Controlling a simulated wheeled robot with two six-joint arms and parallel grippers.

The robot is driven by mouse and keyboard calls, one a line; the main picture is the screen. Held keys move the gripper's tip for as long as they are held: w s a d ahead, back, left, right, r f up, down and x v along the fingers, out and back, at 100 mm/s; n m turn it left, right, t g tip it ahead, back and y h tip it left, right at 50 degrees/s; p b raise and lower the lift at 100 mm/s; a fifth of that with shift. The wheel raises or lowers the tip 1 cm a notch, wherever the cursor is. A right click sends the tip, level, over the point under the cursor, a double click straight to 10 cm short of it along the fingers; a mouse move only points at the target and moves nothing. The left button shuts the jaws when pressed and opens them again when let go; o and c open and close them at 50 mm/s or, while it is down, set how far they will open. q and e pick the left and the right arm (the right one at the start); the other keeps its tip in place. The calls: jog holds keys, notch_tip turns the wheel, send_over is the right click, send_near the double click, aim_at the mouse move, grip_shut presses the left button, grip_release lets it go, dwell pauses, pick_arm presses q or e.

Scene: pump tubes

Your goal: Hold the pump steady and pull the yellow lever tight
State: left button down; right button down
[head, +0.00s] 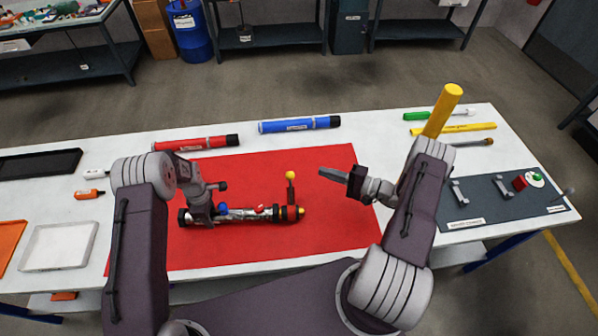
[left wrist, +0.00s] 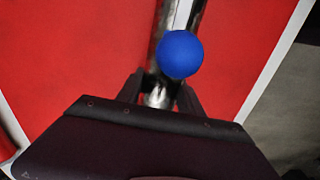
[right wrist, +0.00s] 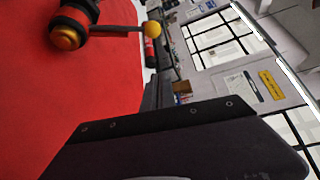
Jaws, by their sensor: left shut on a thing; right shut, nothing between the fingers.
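The pump (head: 240,214) lies on the red mat (head: 330,225), a shiny tube with black end collars and a brass tip at its right end. Its lever with a yellow ball (head: 290,175) stands up near the right end. A blue ball knob (head: 224,208) and a small red part sit along the tube. My left gripper (head: 208,212) is shut on the tube; in the left wrist view its fingers flank the tube just below the blue ball (left wrist: 180,54). My right gripper (head: 322,172) is shut and empty, to the right of the yellow ball (right wrist: 154,28) and apart from it.
Red (head: 195,144) and blue (head: 300,124) tubes lie behind the mat. A yellow cylinder (head: 442,110) shows behind my right arm. A grey fixture board (head: 490,212) is at the right, a white tray (head: 60,245) at the left. The mat's right part is clear.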

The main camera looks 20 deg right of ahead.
jog(key=x, duration=1)
jog(key=shift+s+a+r, duration=0.15)
jog(key=shift+s+a, duration=0.15)
jog(key=shift+s, duration=0.3)
jog(key=shift+s+a+r, duration=0.15)
jog(key=shift+s+a, duration=0.15)
jog(key=shift+s, duration=0.25)
jog(key=shift+s+a+r, duration=0.15)
jog(key=shift+s+a, duration=0.15)
jog(key=shift+s, duration=0.3)
jog(key=shift+s+r, duration=0.1)
jog(key=shift+s, duration=0.05)
jog(key=s+a+n+t+y, duration=0.1)
jog(key=s+n, duration=0.1)
jog(key=s, duration=0.5)
jog(key=s+a+r+n, duration=0.1)
jog(key=s+a+n, duration=0.1)
jog(key=s, duration=0.5)
jog(key=shift+s+a+t+y, duration=0.25)
jog(key=shift+a+t+y, duration=0.1)
jog(key=shift+t+y, duration=0.05)
